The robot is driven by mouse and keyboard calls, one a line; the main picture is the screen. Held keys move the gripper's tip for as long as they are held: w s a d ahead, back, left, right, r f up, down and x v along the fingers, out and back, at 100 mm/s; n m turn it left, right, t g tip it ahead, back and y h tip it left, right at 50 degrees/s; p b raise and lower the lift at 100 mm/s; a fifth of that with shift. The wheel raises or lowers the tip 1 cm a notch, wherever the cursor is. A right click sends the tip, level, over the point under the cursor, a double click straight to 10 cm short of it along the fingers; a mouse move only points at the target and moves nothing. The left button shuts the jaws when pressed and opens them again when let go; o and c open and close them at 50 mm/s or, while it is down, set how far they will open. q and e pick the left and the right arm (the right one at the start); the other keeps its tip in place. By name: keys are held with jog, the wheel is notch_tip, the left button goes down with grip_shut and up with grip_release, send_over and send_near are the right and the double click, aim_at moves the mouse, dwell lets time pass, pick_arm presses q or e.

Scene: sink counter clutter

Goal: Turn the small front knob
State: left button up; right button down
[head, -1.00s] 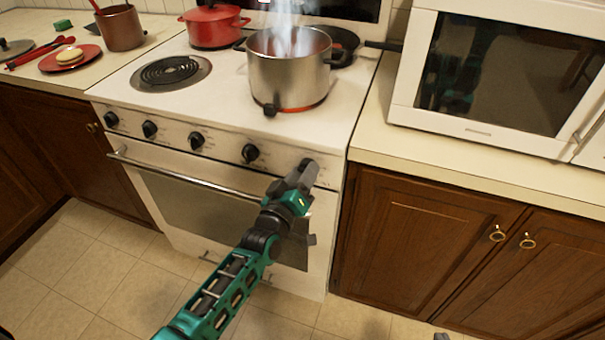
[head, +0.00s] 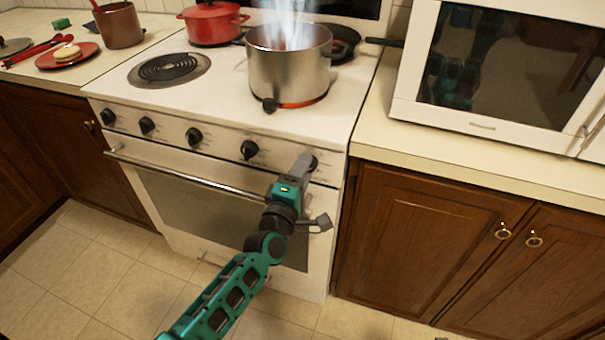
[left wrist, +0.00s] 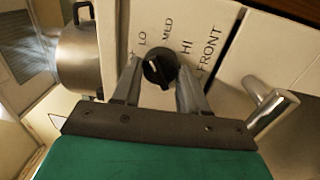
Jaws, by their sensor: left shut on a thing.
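The small front knob (left wrist: 160,68) is black and round, on the white stove panel at the front right; LO, MED, HI and FRONT are printed around it. In the head view the knob (head: 314,162) is partly covered by my left gripper (head: 305,166). In the left wrist view my left gripper (left wrist: 160,84) has one finger on each side of the knob and is shut on it. The stove (head: 231,134) has several other black knobs in a row to the left. My right gripper is not in view.
A steaming steel pot (head: 290,68) stands on the glowing front right burner above the knob. The oven handle (head: 185,176) runs below the panel. A counter with a microwave (head: 495,127) is at the right. The floor in front is clear.

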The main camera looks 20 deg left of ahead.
pick_arm(q)
jog(key=shift+n, duration=1.1)
jog(key=shift+b, duration=0.3)
jog(key=o, duration=1.1)
jog(key=shift+c, duration=0.2)
jog(key=shift+s, duration=0.1)
jog(key=s+f, duration=0.1)
jog(key=s, duration=1.1)
jog(key=shift+s+a, duration=0.15)
jog(key=shift+s, duration=0.2)
